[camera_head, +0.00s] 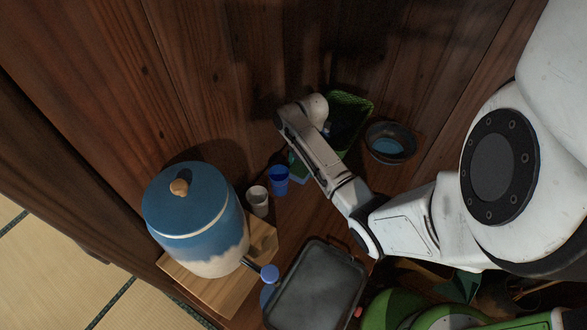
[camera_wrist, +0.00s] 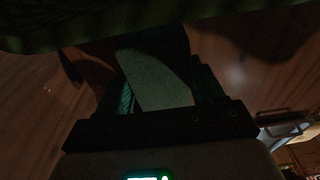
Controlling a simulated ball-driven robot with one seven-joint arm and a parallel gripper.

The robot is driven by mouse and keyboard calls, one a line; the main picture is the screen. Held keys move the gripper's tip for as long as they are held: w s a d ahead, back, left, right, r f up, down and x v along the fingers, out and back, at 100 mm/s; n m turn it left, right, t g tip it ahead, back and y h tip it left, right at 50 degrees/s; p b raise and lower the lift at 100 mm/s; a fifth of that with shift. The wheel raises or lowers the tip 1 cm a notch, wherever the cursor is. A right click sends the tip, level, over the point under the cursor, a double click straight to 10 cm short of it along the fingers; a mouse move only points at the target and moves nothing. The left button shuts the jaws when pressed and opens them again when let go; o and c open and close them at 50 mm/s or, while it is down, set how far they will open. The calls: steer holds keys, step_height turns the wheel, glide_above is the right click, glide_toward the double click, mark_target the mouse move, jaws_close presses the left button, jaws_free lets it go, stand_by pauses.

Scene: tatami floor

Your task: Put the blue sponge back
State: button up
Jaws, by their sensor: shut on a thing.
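My gripper (camera_wrist: 160,88) is shut on a flat, pale block, the blue sponge (camera_wrist: 158,82), in the wrist view. The light there is dim, so its colour looks grey-green. In the head view my arm covers most of the gripper. A small light-blue edge of the sponge (camera_head: 299,180) shows below a green part beside my arm, low near the wooden wall. How far it is above the surface I cannot tell.
A green basket (camera_head: 361,104) and a dark bowl (camera_head: 391,143) with blue inside stand behind my arm. A blue cup (camera_head: 279,181), a white cup (camera_head: 258,201) and a large blue-and-cream lidded jar (camera_head: 196,222) stand left. A dark tray (camera_head: 316,286) lies in front.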

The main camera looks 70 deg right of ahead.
steer(key=shift+f, duration=0.1)
steer(key=o, duration=0.9)
steer(key=shift+o, duration=0.2)
step_height(320, 180, up, 12)
steer(key=d+p, duration=0.1)
steer(key=p, duration=0.2)
steer(key=shift+s+d, duration=0.15)
steer(key=shift+s, duration=0.05)
stand_by(0.4)
